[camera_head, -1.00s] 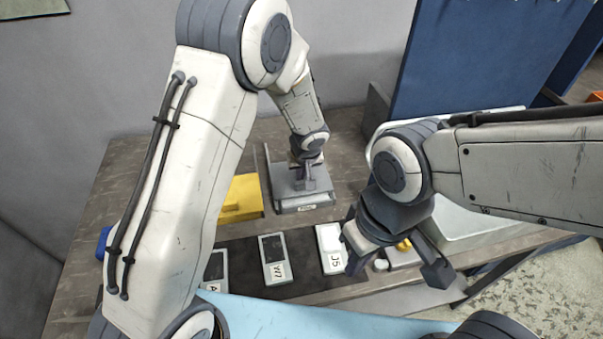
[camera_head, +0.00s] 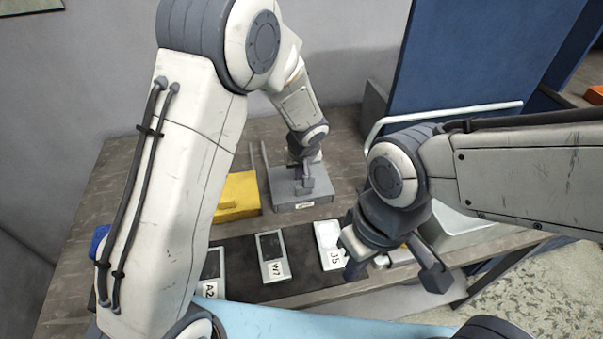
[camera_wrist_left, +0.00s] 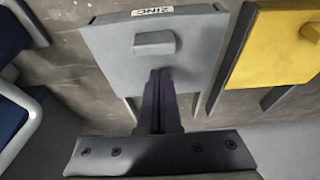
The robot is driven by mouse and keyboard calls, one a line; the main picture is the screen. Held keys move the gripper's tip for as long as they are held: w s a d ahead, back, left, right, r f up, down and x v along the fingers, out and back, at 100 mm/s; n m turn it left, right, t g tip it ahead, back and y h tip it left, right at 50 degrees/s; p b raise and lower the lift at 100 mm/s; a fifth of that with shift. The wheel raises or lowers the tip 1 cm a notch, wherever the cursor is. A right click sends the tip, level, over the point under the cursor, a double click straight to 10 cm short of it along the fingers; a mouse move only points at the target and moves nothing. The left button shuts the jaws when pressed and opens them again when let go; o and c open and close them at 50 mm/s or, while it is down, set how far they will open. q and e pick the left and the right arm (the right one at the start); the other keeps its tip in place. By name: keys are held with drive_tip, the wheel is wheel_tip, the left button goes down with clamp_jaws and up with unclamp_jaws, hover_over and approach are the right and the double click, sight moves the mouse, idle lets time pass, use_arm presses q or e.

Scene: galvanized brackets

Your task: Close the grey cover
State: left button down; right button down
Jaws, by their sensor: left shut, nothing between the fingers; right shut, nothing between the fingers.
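The grey cover (camera_head: 290,186) lies flat, or nearly so, on a low grey box with a label on its front edge. In the left wrist view the cover (camera_wrist_left: 190,62) has a raised block-shaped handle, and dark side rails extend past its rear edge. I cannot tell whether it is fully down. My left gripper (camera_head: 306,186) is shut and empty over the cover. In the left wrist view its fingertips (camera_wrist_left: 160,72) are just behind the handle; contact is unclear.
A yellow covered box (camera_head: 238,194) stands left of the grey one. A dark mat (camera_head: 236,255) holds several labelled cases, including W7 (camera_head: 271,255) and J5 (camera_head: 328,243). A whitish bin (camera_head: 460,228) is at right. A blue panel (camera_head: 470,60) rises behind.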

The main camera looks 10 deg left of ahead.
use_arm(q)
drive_tip(key=shift+w+a+r, duration=0.2)
drive_tip(key=shift+w+r, duration=0.3)
drive_tip(key=shift+w, duration=0.3)
drive_tip(key=v, duration=0.9)
drive_tip(key=shift+s+b, duration=0.25)
drive_tip(key=shift+b, duration=0.15)
use_arm(e)
drive_tip(key=shift+w+f, duration=0.2)
drive_tip(key=shift+f, duration=0.05)
use_arm(q)
drive_tip(key=s+d+r+m+g+h, duration=0.1)
drive_tip(key=s+m, duration=0.4)
drive_tip(key=s, duration=0.9)
drive_tip(key=s+d+r+m+g+h, duration=0.1)
drive_tip(key=s+m, duration=0.5)
drive_tip(key=s, duration=0.8)
drive_tip(key=shift+s+d+r+g, duration=0.2)
drive_tip(key=shift+s+r+g, duration=0.15)
drive_tip(key=shift+r+g, duration=0.45)
